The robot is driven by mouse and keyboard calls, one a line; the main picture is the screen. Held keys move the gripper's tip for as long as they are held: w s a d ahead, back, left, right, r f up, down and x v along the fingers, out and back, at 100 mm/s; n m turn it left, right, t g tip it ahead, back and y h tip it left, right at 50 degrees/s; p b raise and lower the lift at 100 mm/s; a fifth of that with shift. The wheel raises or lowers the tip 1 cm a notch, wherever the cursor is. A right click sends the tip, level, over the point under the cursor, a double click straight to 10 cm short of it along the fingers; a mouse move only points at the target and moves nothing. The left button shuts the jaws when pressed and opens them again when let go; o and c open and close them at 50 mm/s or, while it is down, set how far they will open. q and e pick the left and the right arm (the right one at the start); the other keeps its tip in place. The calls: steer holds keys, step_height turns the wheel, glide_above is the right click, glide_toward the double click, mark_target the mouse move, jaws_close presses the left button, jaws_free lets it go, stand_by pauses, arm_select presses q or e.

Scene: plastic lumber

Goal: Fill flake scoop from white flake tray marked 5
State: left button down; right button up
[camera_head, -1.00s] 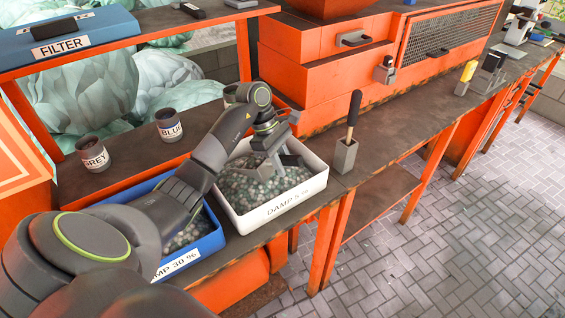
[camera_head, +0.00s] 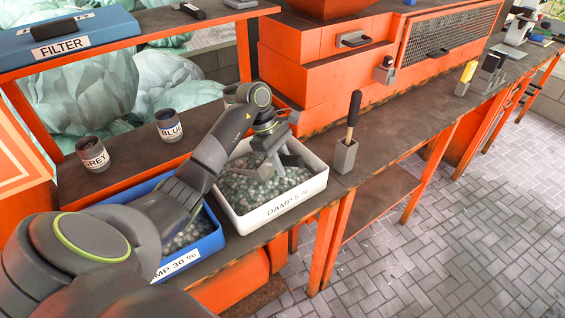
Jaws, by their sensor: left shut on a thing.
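The white flake tray (camera_head: 318,184) stands on the bench with the label "DAMP 5 %" on its front wall. It holds grey-green flakes. My left arm reaches in from the left, over the blue tray, and my left gripper (camera_head: 279,165) points down into the white tray at the flakes. It is shut on the flake scoop (camera_head: 290,160), a grey piece that sits low at the flakes and is partly hidden by the gripper. I cannot tell how much the scoop holds. My right gripper is not in view.
A blue tray (camera_head: 212,240) marked "DAMP 30 %" stands left of the white one. A grey holder (camera_head: 344,156) with a dark-handled tool stands right of it. Cups marked GREY (camera_head: 93,155) and BLUE (camera_head: 170,126) stand behind. Bench to the right is partly clear.

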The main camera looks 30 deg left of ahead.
arm_select(q)
steer(key=shift+r, duration=0.1)
step_height(320, 180, up, 7)
steer(key=p, duration=0.7)
steer(key=shift+r, duration=0.15)
step_height(320, 180, down, 8)
steer(key=b, duration=0.8)
steer(key=shift+r+b, duration=0.25)
steer(key=shift+b, duration=0.15)
step_height(320, 180, up, 10)
steer(key=p, duration=1.1)
steer(key=shift+f+p, duration=0.2)
steer(key=shift+p, duration=0.15)
steer(key=shift+d+f+y+b, duration=0.3)
steer(key=shift+d+y+b, duration=0.1)
steer(key=shift+b, duration=0.4)
steer(key=shift+d+r, duration=0.1)
steer(key=shift+r, duration=0.2)
steer(key=shift+w+d+r+y+p, duration=0.15)
steer(key=shift+y+p, duration=0.25)
steer(key=shift+p, duration=0.45)
steer(key=y+p, duration=0.1)
steer(key=p, duration=0.1)
steer(key=shift+d+p, duration=0.3)
steer(key=shift+d, duration=0.1)
steer(key=shift+d+f+y+p, duration=0.15)
steer(key=shift+f+y+p, duration=0.15)
steer(key=shift+p, duration=0.05)
